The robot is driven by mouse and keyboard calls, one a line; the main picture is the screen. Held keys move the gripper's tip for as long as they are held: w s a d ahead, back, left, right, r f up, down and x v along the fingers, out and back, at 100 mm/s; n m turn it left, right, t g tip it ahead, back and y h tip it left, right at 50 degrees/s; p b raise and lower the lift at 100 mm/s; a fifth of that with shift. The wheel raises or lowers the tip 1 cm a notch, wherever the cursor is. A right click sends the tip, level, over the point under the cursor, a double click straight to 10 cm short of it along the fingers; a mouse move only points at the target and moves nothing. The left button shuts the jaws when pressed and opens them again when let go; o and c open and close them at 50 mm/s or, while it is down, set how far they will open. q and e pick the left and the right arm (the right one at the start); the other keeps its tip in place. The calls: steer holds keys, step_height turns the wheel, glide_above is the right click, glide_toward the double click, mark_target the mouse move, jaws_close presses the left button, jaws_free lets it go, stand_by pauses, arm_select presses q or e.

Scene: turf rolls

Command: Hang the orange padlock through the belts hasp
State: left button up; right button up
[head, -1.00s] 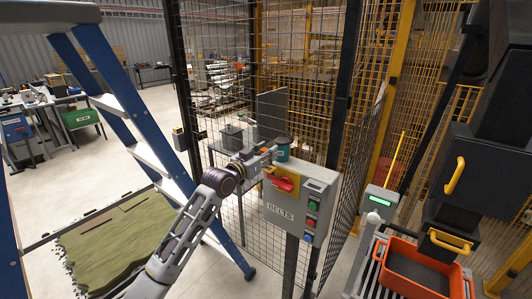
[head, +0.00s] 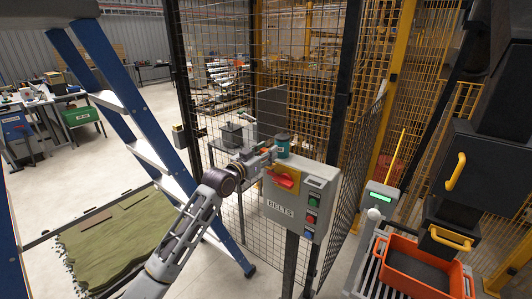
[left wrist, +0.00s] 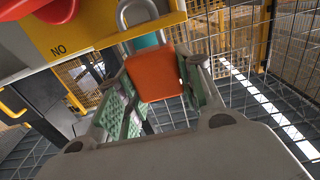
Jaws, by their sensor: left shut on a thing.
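The orange padlock (left wrist: 153,73) is between the fingers of my left gripper (left wrist: 155,82) in the left wrist view. Its grey shackle (left wrist: 124,14) points up, beside the yellow plate (left wrist: 88,36) marked "NO". In the head view my left gripper (head: 264,157) is at the upper left of the grey BELTS box (head: 292,207). The box has a red rotary handle (head: 287,180) on a yellow plate. The padlock is hard to make out in the head view. I cannot make out the hasp opening or whether the shackle touches it. My right gripper is not in view.
A blue stepladder (head: 120,115) stands at left. An orange bin (head: 398,284) sits at lower right. Open floor lies beyond the ladder.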

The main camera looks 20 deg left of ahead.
arm_select(q)
steer(key=shift+f+b, duration=0.35)
steer(key=shift+f, duration=0.3)
steer(key=o, duration=1.1)
steer(key=shift+o, duration=0.2)
steer(key=shift+s, duration=0.2)
steer(key=v, duration=1.1)
steer(key=shift+s+a, duration=0.15)
steer(key=shift+s, duration=0.15)
steer(key=shift+r, duration=0.15)
stand_by(0.5)
